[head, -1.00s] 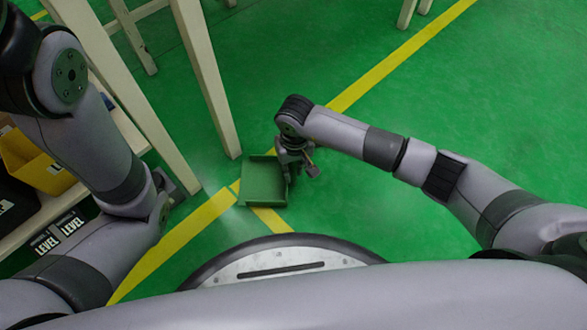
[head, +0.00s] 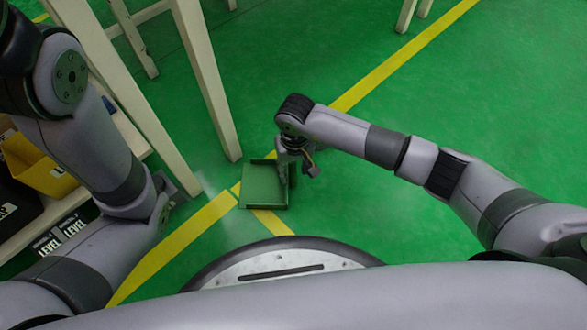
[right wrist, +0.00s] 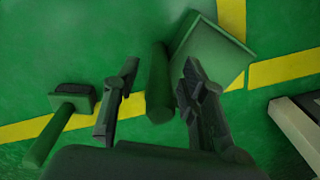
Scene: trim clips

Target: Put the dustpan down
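The green dustpan (head: 262,187) is at floor level near the yellow line crossing, with its pan facing up. Its upright handle end lies beside my right gripper (head: 298,165). In the right wrist view, the dustpan's pan (right wrist: 212,55) and round green handle (right wrist: 159,85) show. My right gripper (right wrist: 157,85) has its fingers apart on either side of the handle, with a clear gap on the left side. Whether the right finger touches it, I cannot tell.
A green-handled brush (right wrist: 72,105) shows left of the gripper in the right wrist view. Pale table legs (head: 208,80) stand behind the dustpan. A shelf with a yellow bin (head: 38,165) is at the left. Green floor on the right is clear.

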